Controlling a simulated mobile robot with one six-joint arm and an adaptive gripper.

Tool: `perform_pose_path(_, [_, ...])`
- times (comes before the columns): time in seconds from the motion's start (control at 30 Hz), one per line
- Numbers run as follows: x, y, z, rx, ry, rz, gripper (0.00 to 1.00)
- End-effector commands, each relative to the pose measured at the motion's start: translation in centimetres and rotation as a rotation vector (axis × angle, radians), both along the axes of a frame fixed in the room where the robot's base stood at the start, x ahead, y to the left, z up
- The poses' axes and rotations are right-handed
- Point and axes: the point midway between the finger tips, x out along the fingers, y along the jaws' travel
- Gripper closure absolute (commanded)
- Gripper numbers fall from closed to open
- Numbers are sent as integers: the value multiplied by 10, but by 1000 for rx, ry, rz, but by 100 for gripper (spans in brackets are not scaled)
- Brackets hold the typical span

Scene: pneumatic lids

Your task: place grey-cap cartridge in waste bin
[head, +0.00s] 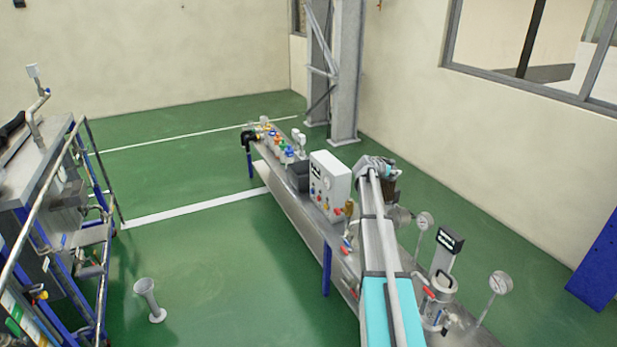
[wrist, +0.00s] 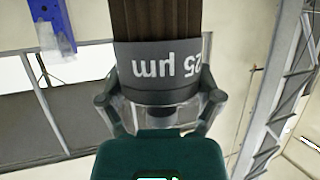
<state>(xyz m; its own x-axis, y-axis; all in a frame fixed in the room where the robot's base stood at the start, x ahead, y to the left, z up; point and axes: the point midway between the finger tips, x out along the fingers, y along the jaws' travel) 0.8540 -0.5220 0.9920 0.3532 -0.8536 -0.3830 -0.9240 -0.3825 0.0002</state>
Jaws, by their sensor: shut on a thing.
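In the wrist view my gripper (wrist: 159,102) is shut on the grey-cap cartridge (wrist: 157,22). Its grey cap (wrist: 158,70) carries the upside-down mark "25 µm" and sits between the fingers. The dark brown ribbed body runs out of the top of the view, so its far end is hidden. The cartridge is held clear, with wall and window behind it. A dark open box (head: 298,176) on the bench may be the waste bin.
The long bench (head: 300,208) carries a white control box (head: 328,186), coloured-cap fittings (head: 280,148), several gauges and a metal housing (head: 437,300). A grey flared stand (head: 148,298) is on the floor. A cluttered rack (head: 45,210) stands left.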

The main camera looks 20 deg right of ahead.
Motion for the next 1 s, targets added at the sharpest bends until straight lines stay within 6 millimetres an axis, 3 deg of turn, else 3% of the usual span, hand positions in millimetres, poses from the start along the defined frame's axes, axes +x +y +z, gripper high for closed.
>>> perform_pose_path(0.03, [0, 0, 15, -1, 0, 0, 78])
perform_pose_path(0.3, [0, 0, 36, -1, 0, 0, 78])
perform_pose_path(1.0, [0, 0, 36, -1, 0, 0, 78])
